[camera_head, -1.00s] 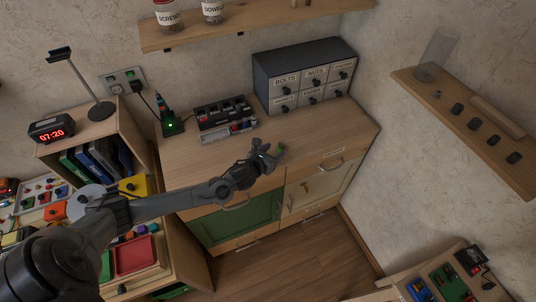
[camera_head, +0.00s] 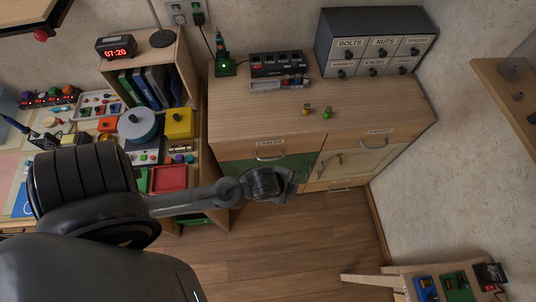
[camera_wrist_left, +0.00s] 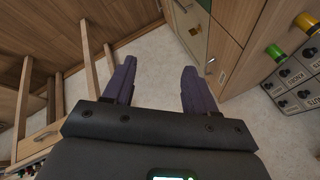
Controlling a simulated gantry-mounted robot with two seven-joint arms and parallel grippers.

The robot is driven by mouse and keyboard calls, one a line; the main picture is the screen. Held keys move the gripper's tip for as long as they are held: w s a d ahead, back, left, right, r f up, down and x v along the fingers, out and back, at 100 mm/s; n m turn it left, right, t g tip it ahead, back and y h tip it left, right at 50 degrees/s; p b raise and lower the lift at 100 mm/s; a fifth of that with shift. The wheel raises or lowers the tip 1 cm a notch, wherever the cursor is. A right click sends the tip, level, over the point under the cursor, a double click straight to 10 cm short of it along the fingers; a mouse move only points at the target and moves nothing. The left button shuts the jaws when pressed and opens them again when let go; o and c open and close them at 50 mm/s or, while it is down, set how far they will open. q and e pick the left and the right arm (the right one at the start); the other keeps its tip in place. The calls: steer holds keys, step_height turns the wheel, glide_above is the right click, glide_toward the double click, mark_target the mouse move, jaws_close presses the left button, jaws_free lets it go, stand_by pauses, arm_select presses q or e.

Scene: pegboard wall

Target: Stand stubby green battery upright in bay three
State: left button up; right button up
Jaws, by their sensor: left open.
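A short green battery (camera_head: 327,114) stands on the wooden cabinet top, near its front edge; it shows as a green cylinder in the left wrist view (camera_wrist_left: 275,52). A yellowish battery (camera_head: 307,109) stands just left of it. The dark charger (camera_head: 277,66) with several bays sits at the back of the top; its bay numbers are too small to read. My left gripper (camera_head: 287,184) is in front of and below the top's front edge, apart from the batteries. In the left wrist view its fingers (camera_wrist_left: 158,75) are spread and empty. My right gripper is out of view.
A grey drawer unit (camera_head: 375,45) stands behind the batteries at the right. A green-lit device (camera_head: 225,66) stands left. The cabinet top around the batteries is clear. Drawer handles (camera_head: 270,155) project below its front edge.

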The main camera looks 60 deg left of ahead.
arm_select(q)
steer(key=s+r+n+g, duration=0.2)
steer(key=s+n, duration=0.6)
steer(key=n, duration=0.1)
steer(key=shift+s+d+r+g, duration=0.2)
steer(key=shift+d+r+g, duration=0.1)
steer(key=shift+r, duration=0.05)
